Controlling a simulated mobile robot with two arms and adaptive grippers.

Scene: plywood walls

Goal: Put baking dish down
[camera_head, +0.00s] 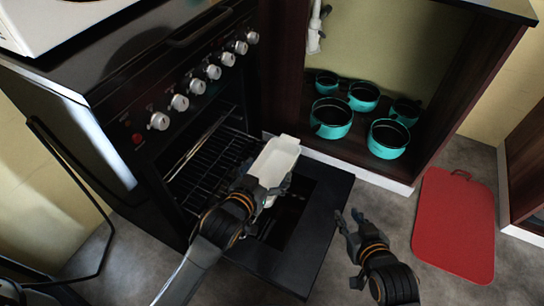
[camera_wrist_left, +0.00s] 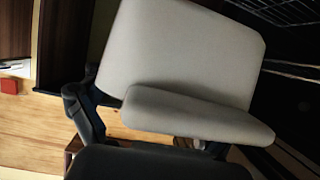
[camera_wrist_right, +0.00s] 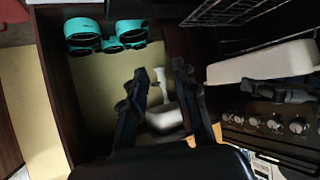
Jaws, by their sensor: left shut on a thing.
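The white baking dish (camera_head: 275,158) is held over the lowered oven door (camera_head: 325,190), close to the open oven. My left gripper (camera_head: 268,190) is shut on the near end of the dish. In the left wrist view the dish (camera_wrist_left: 185,55) fills the middle, its handle lip between the fingers. The dish also shows in the right wrist view (camera_wrist_right: 262,64), beside the oven rack. I cannot tell whether the dish touches the door. My right gripper (camera_head: 348,222) is open and empty, to the right of the oven door; its spread fingers show in the right wrist view (camera_wrist_right: 160,100).
The black oven (camera_head: 140,100) has a wire rack (camera_head: 215,160) inside. Several turquoise pots (camera_head: 331,117) stand in the open cabinet behind. A red cutting board (camera_head: 455,225) lies on the floor at the right. Grey floor is free between the board and the oven door.

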